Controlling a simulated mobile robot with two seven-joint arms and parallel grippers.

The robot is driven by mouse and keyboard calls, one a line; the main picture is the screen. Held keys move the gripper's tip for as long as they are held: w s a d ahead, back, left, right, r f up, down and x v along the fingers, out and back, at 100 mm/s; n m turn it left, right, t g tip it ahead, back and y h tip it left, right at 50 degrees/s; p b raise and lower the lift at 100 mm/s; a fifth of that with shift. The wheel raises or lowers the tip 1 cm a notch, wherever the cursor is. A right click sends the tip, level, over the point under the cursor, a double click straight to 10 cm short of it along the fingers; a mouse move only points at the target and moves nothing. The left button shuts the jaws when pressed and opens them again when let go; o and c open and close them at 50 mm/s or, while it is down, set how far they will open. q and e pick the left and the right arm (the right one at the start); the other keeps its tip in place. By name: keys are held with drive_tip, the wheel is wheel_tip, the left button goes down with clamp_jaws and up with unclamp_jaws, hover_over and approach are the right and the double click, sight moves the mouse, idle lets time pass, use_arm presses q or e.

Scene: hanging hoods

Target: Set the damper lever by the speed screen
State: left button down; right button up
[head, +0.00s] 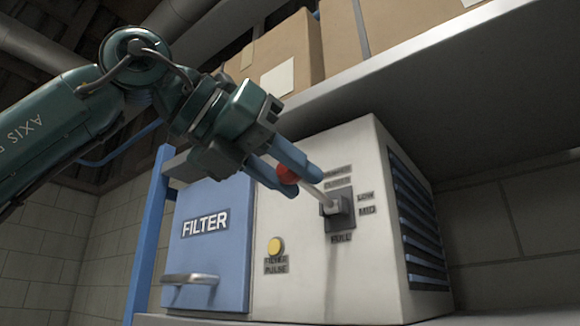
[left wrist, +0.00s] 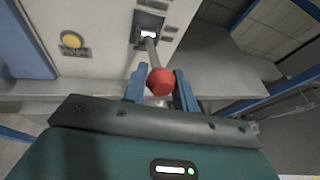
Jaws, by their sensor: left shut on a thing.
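The damper lever has a red ball knob (head: 287,174) on a pale shaft (head: 314,194), which comes out of a dark plate (head: 338,212) on the white unit. I cannot tell which mark the lever stands at. My left gripper (head: 285,176) is shut on the red knob, its blue fingers on either side. The knob also shows in the left wrist view (left wrist: 160,81). I cannot make out a speed screen. My right gripper is not in view.
A blue FILTER door (head: 208,245) with a handle and a yellow button (head: 275,245) are left of the lever. A grey shelf (head: 430,55) with cardboard boxes (head: 390,25) overhangs the unit.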

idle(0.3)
use_arm(q)
drive_tip(key=c, duration=1.1)
unclamp_jaws()
drive_tip(key=shift+c, duration=0.2)
drive_tip(key=b+v, duration=0.1)
drive_tip(key=v, duration=1.2)
drive_tip(key=shift+r, duration=0.15)
drive_tip(key=shift+a, duration=0.1)
